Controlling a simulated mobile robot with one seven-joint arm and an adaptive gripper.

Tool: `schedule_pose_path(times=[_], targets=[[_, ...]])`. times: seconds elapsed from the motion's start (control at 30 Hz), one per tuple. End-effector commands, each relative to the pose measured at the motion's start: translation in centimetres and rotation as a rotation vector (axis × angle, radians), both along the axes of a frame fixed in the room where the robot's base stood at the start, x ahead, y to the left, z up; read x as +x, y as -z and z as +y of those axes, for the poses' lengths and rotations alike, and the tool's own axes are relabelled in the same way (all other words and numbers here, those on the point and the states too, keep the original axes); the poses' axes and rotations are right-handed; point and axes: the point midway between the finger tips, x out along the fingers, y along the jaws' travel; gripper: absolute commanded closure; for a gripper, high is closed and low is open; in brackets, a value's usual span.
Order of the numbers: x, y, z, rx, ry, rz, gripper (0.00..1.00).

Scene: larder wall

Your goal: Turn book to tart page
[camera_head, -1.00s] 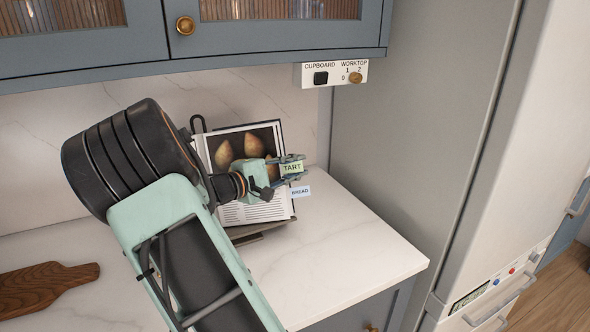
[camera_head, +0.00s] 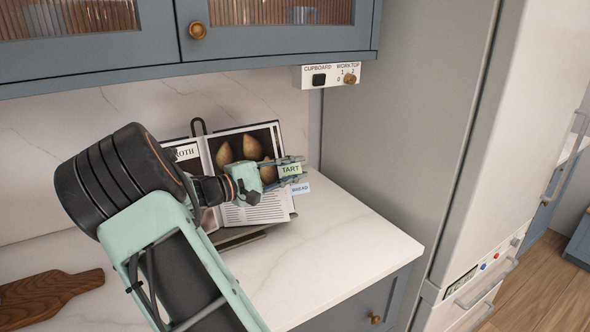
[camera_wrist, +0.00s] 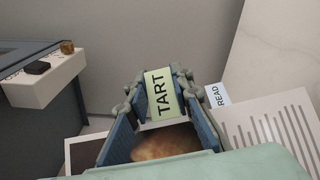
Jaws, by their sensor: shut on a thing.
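The open book (camera_head: 255,211) leans on a stand on the worktop. Its right page shows a photo of brown pear-shaped items above lines of text; its left page, partly hidden by my arm, shows a heading ending "OTH". A green TART tab (camera_head: 290,170) and a blue BREAD tab (camera_head: 300,189) stick out at the right edge. My gripper (camera_head: 292,172) is shut on the TART tab. In the wrist view, the TART tab (camera_wrist: 161,94) lies between the fingers, and the BREAD tab (camera_wrist: 218,95) is just to their right, apart from them.
A wooden board (camera_head: 45,297) lies at the worktop's left. The worktop (camera_head: 340,240) is clear in front of the book. Wall cupboards (camera_head: 100,40) hang above, with a switch box (camera_head: 330,76) beneath. A tall grey panel (camera_head: 400,140) stands to the right.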

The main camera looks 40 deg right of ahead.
Motion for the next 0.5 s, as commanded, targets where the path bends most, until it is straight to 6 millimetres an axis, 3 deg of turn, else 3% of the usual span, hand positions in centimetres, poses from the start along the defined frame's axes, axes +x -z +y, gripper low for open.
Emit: schedule_pose_path(times=[0.33, 0.5], targets=[[-1.3, -0.7, 2.0, -0.043, 0.104, 0.005, 0.93], [-2.5, -1.3, 4.1, -0.08, 0.203, 0.01, 0.93]])
